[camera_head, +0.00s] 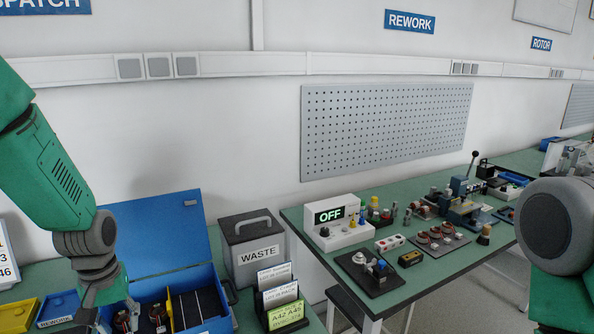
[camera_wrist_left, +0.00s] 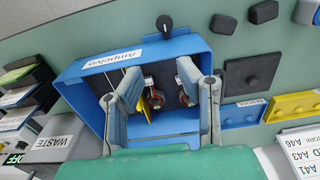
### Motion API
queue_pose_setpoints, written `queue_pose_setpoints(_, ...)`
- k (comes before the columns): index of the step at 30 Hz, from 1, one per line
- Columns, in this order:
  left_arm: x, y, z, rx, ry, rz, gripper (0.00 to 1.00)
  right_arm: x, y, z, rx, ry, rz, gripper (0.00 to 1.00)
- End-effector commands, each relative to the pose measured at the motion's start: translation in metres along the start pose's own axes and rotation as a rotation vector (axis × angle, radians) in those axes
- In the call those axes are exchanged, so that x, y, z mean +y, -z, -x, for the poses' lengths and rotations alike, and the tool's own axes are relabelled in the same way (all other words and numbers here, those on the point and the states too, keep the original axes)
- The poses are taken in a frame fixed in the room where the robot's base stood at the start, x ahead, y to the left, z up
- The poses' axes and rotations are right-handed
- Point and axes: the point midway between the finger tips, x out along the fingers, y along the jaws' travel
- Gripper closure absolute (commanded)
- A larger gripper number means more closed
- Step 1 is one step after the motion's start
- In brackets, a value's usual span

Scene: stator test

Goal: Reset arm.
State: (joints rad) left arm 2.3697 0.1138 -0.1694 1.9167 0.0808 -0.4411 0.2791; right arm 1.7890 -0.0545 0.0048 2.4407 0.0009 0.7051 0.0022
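My left arm reaches down at the left of the head view. Its gripper (camera_head: 104,302) is at the blue box (camera_head: 206,264), and its fingertips are hard to make out there. In the left wrist view the two fingers (camera_wrist_left: 163,95) are spread apart with nothing gripped between them. Beyond them is the blue box (camera_wrist_left: 190,50), labelled on its rim. Two dark and copper stator-like parts, one left (camera_wrist_left: 152,96) and one right (camera_wrist_left: 184,97), stand inside it. My right arm shows only as a grey and green link at the right edge; its gripper is out of view.
The box lid (camera_head: 160,235) stands open behind. A grey WASTE bin (camera_head: 245,232) and a card rack (camera_head: 280,297) stand right of the box. A second table holds an OFF tester (camera_head: 338,222) and several fixtures. Blue (camera_head: 58,305) and yellow (camera_head: 18,315) trays lie left.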

Motion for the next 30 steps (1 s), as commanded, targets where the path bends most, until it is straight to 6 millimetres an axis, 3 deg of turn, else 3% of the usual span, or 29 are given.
queue_pose_setpoints(10, -0.004, -0.034, -0.076, 0.011, 0.030, -0.095, 0.69, 0.000, -0.001, -0.023, 0.001, 0.000, 0.000, 0.60)
queue_pose_setpoints(17, -0.011, -0.078, -0.145, 0.025, 0.046, -0.200, 0.69, 0.000, -0.002, -0.046, 0.000, 0.000, 0.000, 0.60)
queue_pose_setpoints(20, -0.016, -0.108, -0.185, 0.029, 0.051, -0.269, 0.69, 0.000, -0.003, -0.061, 0.000, 0.000, 0.000, 0.60)
queue_pose_setpoints(24, -0.029, -0.172, -0.252, 0.028, 0.047, -0.404, 0.69, -0.001, -0.005, -0.090, 0.000, 0.000, 0.000, 0.60)
queue_pose_setpoints(27, -0.038, -0.217, -0.284, 0.032, 0.029, -0.496, 0.69, -0.001, -0.006, -0.108, 0.000, 0.000, 0.000, 0.60)
queue_pose_setpoints(30, -0.044, -0.249, -0.301, 0.037, 0.008, -0.561, 0.69, -0.001, -0.006, -0.119, 0.000, 0.000, 0.000, 0.60)
